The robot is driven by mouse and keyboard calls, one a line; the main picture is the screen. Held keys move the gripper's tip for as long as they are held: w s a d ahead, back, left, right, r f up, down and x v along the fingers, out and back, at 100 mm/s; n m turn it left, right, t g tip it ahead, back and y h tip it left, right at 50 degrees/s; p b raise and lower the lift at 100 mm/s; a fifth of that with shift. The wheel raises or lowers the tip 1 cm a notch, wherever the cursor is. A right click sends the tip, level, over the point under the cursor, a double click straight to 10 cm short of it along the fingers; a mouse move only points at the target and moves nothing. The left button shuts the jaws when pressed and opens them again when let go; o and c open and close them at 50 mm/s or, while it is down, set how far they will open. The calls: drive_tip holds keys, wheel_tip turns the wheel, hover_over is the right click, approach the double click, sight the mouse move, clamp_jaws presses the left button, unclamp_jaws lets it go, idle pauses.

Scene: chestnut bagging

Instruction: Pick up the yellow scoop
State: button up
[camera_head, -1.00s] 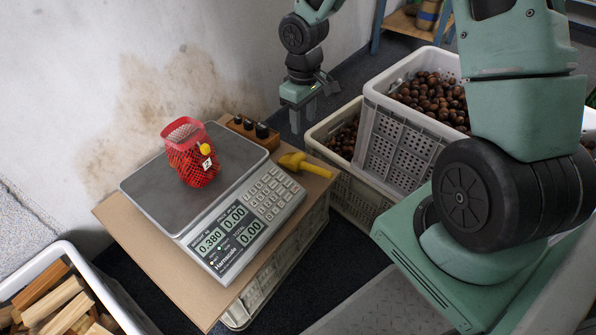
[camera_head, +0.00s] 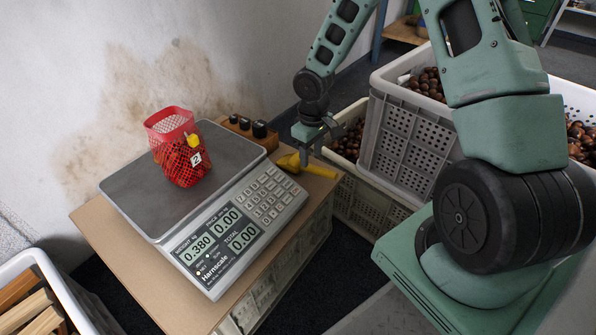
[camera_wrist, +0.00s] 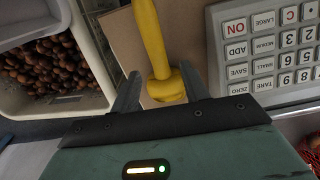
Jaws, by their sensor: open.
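The yellow scoop (camera_head: 290,161) lies on the cardboard beside the scale's keypad in the head view, partly hidden by my gripper (camera_head: 307,157). In the wrist view the scoop (camera_wrist: 155,50) runs up from between the fingertips, its thicker lower part (camera_wrist: 165,88) lying between the two fingers. My gripper (camera_wrist: 160,88) is open, with the fingers apart on either side of the scoop. I cannot tell whether either finger touches it.
A wooden block with dark knobs (camera_head: 245,127) stands behind the scoop. Crates of chestnuts (camera_head: 400,140) stand to the right. A white crate of wood (camera_head: 60,285) is at lower left.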

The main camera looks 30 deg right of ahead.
sight(311, 166)
drive_tip(key=shift+d+f+b, duration=0.1)
drive_tip(key=shift+f+b, duration=2)
drive_tip(key=shift+f, duration=0.65)
drive_tip(key=shift+r, duration=0.1)
clamp_jaws()
